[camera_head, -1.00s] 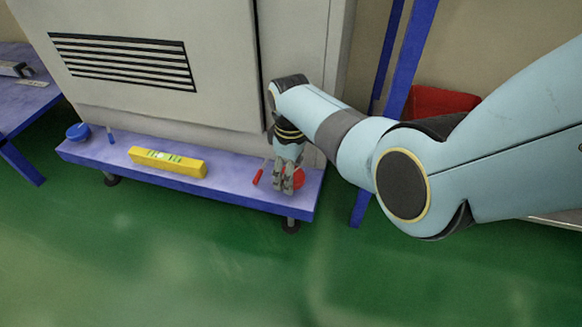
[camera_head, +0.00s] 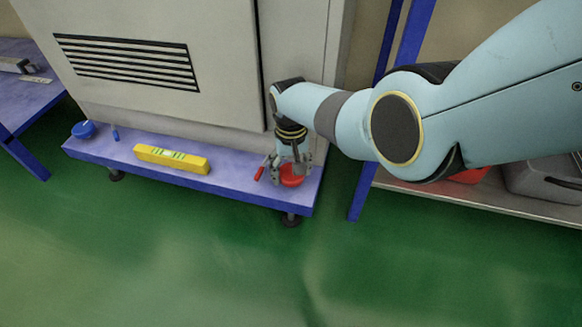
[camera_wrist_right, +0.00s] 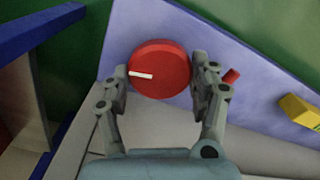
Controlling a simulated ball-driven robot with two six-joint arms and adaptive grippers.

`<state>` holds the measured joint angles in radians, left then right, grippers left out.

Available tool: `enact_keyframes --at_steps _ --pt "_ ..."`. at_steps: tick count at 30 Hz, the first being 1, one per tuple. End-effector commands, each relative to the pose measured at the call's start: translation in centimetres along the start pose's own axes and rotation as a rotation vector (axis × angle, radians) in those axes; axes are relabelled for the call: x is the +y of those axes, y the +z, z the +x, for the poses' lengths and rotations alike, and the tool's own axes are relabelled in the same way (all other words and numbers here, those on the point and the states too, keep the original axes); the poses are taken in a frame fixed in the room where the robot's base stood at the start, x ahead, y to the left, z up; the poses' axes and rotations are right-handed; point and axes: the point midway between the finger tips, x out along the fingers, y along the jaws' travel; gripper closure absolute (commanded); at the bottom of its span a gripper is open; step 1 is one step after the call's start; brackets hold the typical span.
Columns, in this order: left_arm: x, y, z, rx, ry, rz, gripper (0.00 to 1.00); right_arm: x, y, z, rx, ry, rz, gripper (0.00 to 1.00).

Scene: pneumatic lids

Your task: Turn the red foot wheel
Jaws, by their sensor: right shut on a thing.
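The red foot wheel (camera_head: 293,181) is a round red disc at the right end of the blue-violet ledge (camera_head: 235,187) below the grey cabinet. In the right wrist view the wheel (camera_wrist_right: 165,62) shows a white line running from near its middle towards its left rim. My right gripper (camera_head: 286,170) points down at the wheel, one finger on each side. In the right wrist view its fingers (camera_wrist_right: 160,78) straddle the wheel, shut on it. Small parts of the rim are hidden behind the fingers. My left gripper is not in view.
A small red piece (camera_head: 259,174) lies just left of the wheel. A yellow spirit level (camera_head: 172,159), a small blue piece (camera_head: 115,134) and a blue round object (camera_head: 84,130) are further left on the ledge. Blue posts (camera_head: 385,100) and a shelf (camera_head: 480,201) stand to the right.

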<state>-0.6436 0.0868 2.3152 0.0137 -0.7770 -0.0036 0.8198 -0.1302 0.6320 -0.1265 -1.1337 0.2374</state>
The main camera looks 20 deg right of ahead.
Motion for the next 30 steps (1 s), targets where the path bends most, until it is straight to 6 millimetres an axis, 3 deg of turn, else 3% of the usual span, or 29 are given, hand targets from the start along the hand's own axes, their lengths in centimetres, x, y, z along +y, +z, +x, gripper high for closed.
enact_keyframes --at_steps 12,29,30 --pt "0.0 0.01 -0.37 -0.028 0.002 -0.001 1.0 0.05 -0.04 0.0 0.002 0.0 0.186 0.71" --pt "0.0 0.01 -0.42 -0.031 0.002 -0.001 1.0 0.06 -0.04 0.02 0.002 0.0 0.211 0.71" --pt "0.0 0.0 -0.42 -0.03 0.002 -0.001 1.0 0.06 -0.04 0.02 0.002 0.0 0.211 0.33"
